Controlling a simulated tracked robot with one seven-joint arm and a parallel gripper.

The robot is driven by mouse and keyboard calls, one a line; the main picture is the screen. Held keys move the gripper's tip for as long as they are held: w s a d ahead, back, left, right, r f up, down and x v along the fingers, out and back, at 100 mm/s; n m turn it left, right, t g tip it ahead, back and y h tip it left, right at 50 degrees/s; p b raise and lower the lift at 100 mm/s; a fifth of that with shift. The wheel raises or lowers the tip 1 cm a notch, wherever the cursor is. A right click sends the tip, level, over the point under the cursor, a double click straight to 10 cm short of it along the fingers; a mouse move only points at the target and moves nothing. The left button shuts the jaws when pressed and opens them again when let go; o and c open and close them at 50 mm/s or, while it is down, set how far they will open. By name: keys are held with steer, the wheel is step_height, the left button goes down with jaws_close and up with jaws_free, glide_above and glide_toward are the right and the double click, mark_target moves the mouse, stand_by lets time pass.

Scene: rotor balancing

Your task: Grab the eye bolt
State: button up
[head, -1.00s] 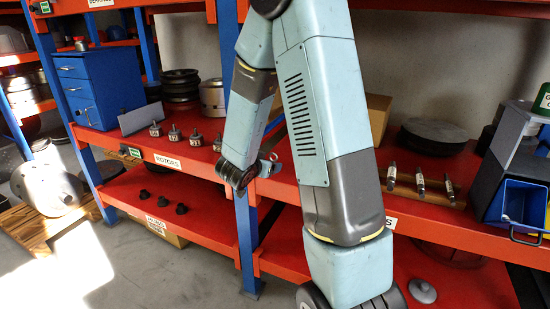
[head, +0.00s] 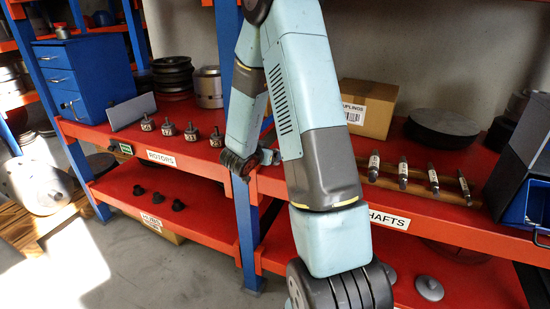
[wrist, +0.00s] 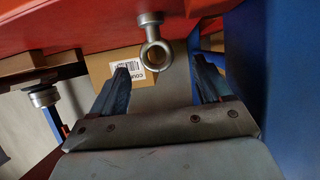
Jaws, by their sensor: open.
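In the wrist view, the eye bolt (wrist: 155,52) is a grey metal ring on a short shank with a collar, against the red surface at the top of the picture. My gripper (wrist: 166,76) is open, its two fingers spread apart. The ring shows between the fingertips and just beyond them, with no finger seen touching it. In the head view, my gripper (head: 267,157) is at the shelf front beside the blue post, partly hidden by my arm. I cannot make out the eye bolt there.
A blue post (head: 247,215) stands close to my gripper. Small labelled rotors (head: 191,132) stand left on the red shelf. A cardboard box (head: 366,108), a dark disc (head: 440,132) and several shafts (head: 403,172) are on the right. A metal fitting (wrist: 44,96) shows left in the wrist view.

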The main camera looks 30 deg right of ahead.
steer(key=shift+x, duration=3.3)
steer(key=shift+s+f, duration=0.15)
steer(key=c, duration=1.1)
